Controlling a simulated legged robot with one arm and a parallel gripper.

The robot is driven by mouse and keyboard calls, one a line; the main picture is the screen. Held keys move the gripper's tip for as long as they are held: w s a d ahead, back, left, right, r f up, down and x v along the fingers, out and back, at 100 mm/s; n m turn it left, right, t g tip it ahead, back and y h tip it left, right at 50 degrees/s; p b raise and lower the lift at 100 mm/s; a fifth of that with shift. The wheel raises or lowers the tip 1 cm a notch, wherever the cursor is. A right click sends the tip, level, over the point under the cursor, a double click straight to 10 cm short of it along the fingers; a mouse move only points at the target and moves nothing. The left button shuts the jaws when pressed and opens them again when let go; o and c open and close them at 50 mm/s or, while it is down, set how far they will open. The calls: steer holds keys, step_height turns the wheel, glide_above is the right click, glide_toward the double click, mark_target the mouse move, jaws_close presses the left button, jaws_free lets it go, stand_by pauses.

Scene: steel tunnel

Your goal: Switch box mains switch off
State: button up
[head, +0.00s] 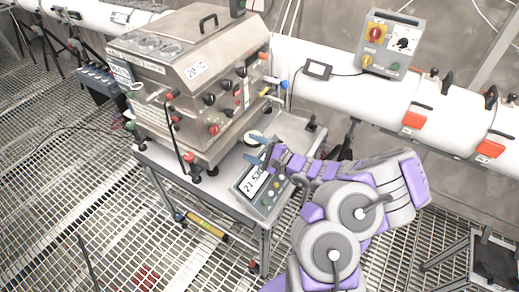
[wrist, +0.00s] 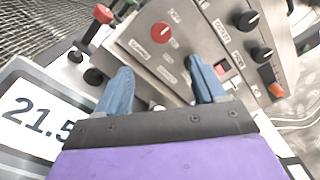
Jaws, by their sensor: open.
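The switch box (head: 388,45) is a grey box with a handle on top of the white pipe at the back right in the head view. My gripper (head: 256,150) is well left of and below the box, over the steel table. In the wrist view my gripper (wrist: 160,78) shows two blue fingers spread apart with nothing held. The switch box is not recognisable there.
A steel machine (head: 190,85) with red and black knobs stands close to my gripper; its panel (wrist: 185,40) faces the wrist view. A display unit (head: 260,187) lies on the table below. The white pipe (head: 340,85) carries orange-red clamps. Grating floor lies open at left.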

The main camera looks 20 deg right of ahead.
steer(key=shift+v, duration=1.15)
steer(key=s+a+r+n+g+y, duration=0.3)
steer(key=s+a+r+n+g, duration=0.25)
steer(key=a, duration=0.45)
steer(key=s+a+r+n+g+y, duration=0.3)
steer(key=a+r+n+g, duration=0.25)
steer(key=a+r, duration=0.35)
steer(key=s+a+r+n+g+h, duration=0.2)
steer(key=s+a+n+g+h, duration=0.3)
steer(key=s, duration=0.7)
steer(key=s+d+n+h, duration=0.1)
steer(key=s+d+h, duration=1)
steer(key=s, duration=0.6)
steer(key=d+f, duration=0.1)
steer(key=d, duration=0.1)
steer(key=shift+s+d+h, duration=0.15)
steer(key=shift+d+h, duration=0.1)
steer(key=shift+h, duration=0.05)
